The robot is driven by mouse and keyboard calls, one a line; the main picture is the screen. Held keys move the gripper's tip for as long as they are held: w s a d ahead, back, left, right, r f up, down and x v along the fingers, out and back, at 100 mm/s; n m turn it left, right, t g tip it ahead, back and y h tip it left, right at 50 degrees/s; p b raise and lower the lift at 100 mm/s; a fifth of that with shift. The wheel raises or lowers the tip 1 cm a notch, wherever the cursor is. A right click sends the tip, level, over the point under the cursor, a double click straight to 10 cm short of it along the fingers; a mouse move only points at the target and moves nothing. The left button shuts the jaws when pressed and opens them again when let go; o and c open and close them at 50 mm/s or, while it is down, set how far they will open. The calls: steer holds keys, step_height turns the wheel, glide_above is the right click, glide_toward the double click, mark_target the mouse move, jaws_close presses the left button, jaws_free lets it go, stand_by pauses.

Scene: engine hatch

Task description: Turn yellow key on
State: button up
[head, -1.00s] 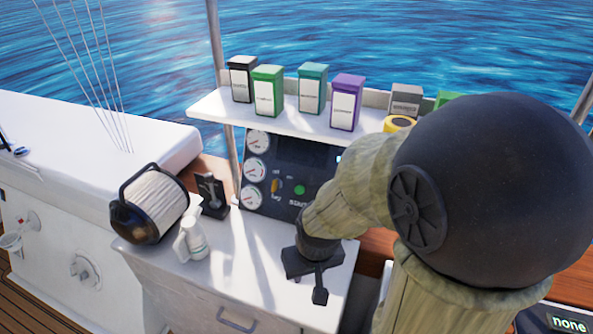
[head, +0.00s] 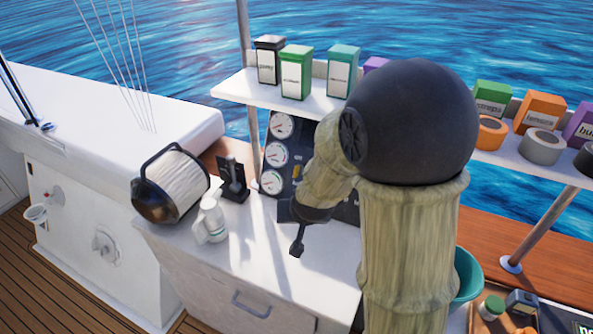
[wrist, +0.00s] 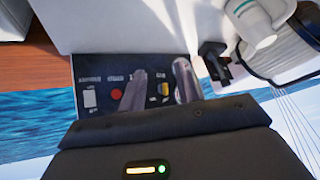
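The yellow key (head: 297,172) sits on the dark gauge panel (head: 283,190), right of the round gauges and beside my arm. In the wrist view the key (wrist: 165,90) shows on the panel between the two fingers of my gripper (wrist: 160,72). The fingers are apart, and I cannot tell whether either touches the key. In the head view my gripper (head: 296,216) is over the white counter in front of the panel, its fingertips not clearly visible. My arm hides the right part of the panel. A red button (wrist: 116,94) is left of the fingers in the wrist view.
A shelf (head: 232,85) with several boxes is above the panel. The counter's front is clear.

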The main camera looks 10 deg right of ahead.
mark_target(295, 168)
steer(key=w+a+f+m+t+h+b, duration=0.2)
steer(key=w+f+t+h, duration=0.1)
steer(key=w+t+h, duration=0.1)
steer(key=w+a+f+m+t+h+b, duration=0.1)
steer(key=w+a+f+m+t+h, duration=0.2)
steer(key=w+h, duration=0.4)
steer(key=w+f+t, duration=0.1)
steer(key=w, duration=0.1)
steer(key=shift+w+a+f+b, duration=0.2)
steer(key=shift+w+f+b, duration=0.1)
steer(key=shift+b, duration=0.05)
steer(key=p+x, duration=0.3)
steer(key=x, duration=1.4)
steer(key=shift+w+d, duration=0.15)
steer(key=shift+c, duration=0.2)
